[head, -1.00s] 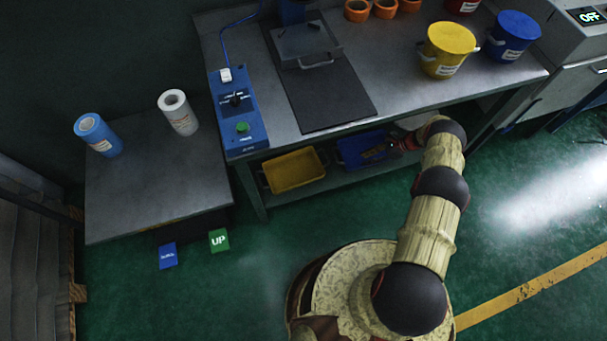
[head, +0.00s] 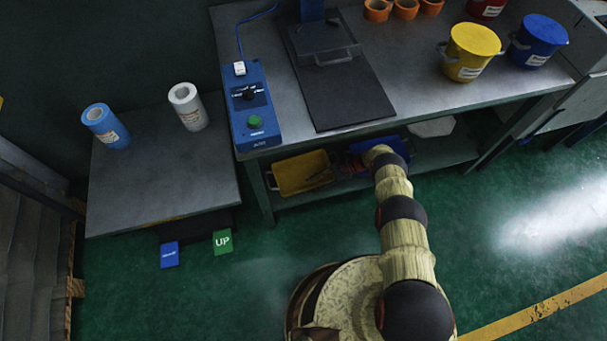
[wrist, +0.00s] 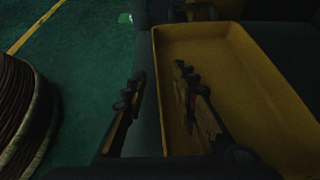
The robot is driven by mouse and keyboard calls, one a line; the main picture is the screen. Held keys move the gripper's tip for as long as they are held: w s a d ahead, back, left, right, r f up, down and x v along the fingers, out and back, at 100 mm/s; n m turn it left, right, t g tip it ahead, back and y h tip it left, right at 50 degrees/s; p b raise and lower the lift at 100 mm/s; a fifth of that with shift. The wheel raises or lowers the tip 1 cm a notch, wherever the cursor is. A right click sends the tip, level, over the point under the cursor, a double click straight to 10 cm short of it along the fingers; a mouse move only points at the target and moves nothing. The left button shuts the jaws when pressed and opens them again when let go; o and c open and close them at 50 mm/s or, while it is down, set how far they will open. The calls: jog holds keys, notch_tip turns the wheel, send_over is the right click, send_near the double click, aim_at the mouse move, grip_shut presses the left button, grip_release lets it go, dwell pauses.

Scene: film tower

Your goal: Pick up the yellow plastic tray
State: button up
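The yellow plastic tray (head: 290,177) lies on the low shelf under the workbench in the head view. It fills the right half of the wrist view (wrist: 235,50) and looks empty there. My gripper (wrist: 160,72) is open, with a gap between its two dark fingers. In the wrist view the right finger overlaps the tray's inside and the left finger is outside its near side wall. I cannot tell whether they touch it. In the head view my gripper (head: 333,172) is at the tray's right end, partly hidden by my arm.
A blue tray (head: 393,146) lies right of the yellow one, partly behind my arm. The workbench top (head: 410,85) overhangs the shelf, and a bench leg (head: 262,190) stands to the left. Green floor in front is clear apart from the UP pedal (head: 222,242) and blue pedal (head: 170,255).

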jog(key=x, duration=0.3)
jog(key=shift+s+a+f, duration=0.1)
jog(key=shift+s+f, duration=0.05)
jog(key=shift+f, duration=0.05)
jog(key=c, duration=0.3)
jog(key=c, duration=0.4)
grip_shut()
